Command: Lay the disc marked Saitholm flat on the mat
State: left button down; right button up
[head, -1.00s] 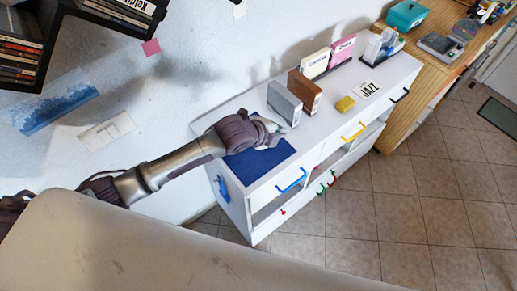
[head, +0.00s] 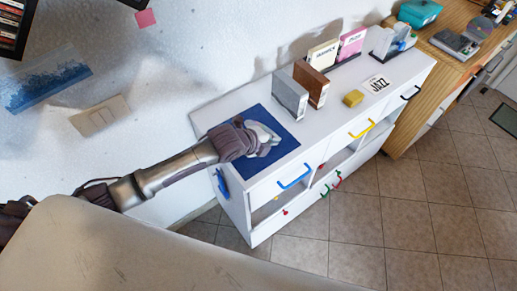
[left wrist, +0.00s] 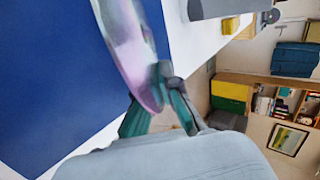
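The blue mat (head: 283,140) lies on top of the white cabinet, near its left end. My left gripper (head: 268,138) is over the mat. In the left wrist view its fingers (left wrist: 158,100) are shut on a shiny, pinkish-silver disc (left wrist: 130,45). The disc is tilted steeply and shows nearly edge-on above the mat (left wrist: 55,70). No marking on the disc can be read, and its lower part is hidden by the gripper. I cannot tell if it touches the mat. My right gripper is not in view.
A grey block (head: 290,95) and a brown block (head: 312,84) stand just behind the mat, with upright cases (head: 324,54) beyond. A yellow block (head: 353,98) and a JAZZ card (head: 377,83) lie farther right. The white top between mat and yellow block is clear.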

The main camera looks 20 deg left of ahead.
pick_arm(q)
jog(key=shift+f, duration=0.65)
jog(key=c, duration=1.5)
grip_release()
jog(key=shift+r, duration=0.1)
jog(key=shift+s+a+r+p, duration=0.1)
jog(key=shift+s+r+p, duration=0.1)
jog(key=shift+r+p, duration=0.1)
jog(key=p+v, duration=0.6)
jog(key=shift+s+a+r+p, duration=0.3)
jog(key=shift+s+p, duration=0.15)
jog(key=shift+p, duration=0.1)
